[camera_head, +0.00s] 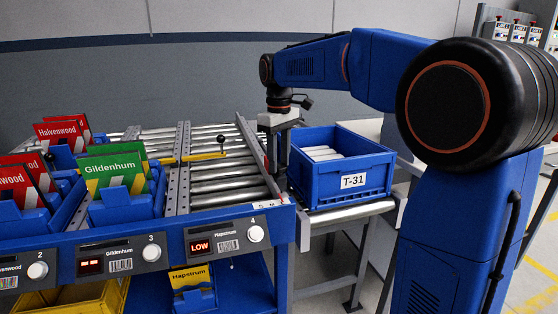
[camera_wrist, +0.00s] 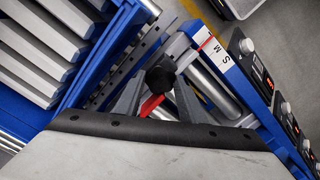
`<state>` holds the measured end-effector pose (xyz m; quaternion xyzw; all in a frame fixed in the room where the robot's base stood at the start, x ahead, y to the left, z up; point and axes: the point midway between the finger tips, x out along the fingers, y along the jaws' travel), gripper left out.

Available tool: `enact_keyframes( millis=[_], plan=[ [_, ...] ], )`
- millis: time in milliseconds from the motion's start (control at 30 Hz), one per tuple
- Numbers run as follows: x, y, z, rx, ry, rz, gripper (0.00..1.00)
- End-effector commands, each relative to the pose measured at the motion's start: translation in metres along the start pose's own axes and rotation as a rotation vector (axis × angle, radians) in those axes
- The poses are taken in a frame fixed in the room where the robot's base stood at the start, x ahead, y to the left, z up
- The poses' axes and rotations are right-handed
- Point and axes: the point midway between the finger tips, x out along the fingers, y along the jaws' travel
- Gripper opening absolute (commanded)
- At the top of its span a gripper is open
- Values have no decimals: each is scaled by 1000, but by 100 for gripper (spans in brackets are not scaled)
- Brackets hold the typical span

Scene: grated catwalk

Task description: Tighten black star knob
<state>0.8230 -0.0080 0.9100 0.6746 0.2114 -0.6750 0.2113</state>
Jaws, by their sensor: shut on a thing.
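The black star knob (camera_wrist: 160,76) shows in the wrist view as a dark, rounded shape between my two grey fingertips. My gripper (camera_wrist: 158,84) is shut on it. In the head view my gripper (camera_head: 278,168) points down at the right end of the roller rack, beside the left wall of the blue crate. The knob cannot be made out there, as the fingers and rack edge cover it. How tight the knob sits cannot be told.
A blue crate (camera_head: 351,180) marked T-31, with grey bars inside, stands close right of my gripper. Roller lanes (camera_head: 225,172) lie to the left. Green Gildenhum (camera_head: 110,172) and red Halvenwood (camera_head: 58,136) cards stand in blue bins. A label panel (camera_head: 228,238) reads LOW in front.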

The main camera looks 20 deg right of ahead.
Motion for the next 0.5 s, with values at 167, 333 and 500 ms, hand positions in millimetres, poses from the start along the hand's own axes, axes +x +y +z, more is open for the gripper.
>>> enact_keyframes(
  millis=[167, 333, 500],
  plan=[
    [0, 0, 0, 161, 1, 1, 14],
    [-1, 0, 0, 296, 2, 1, 14],
    [-1, 0, 0, 399, 2, 1, 14]
  ],
)
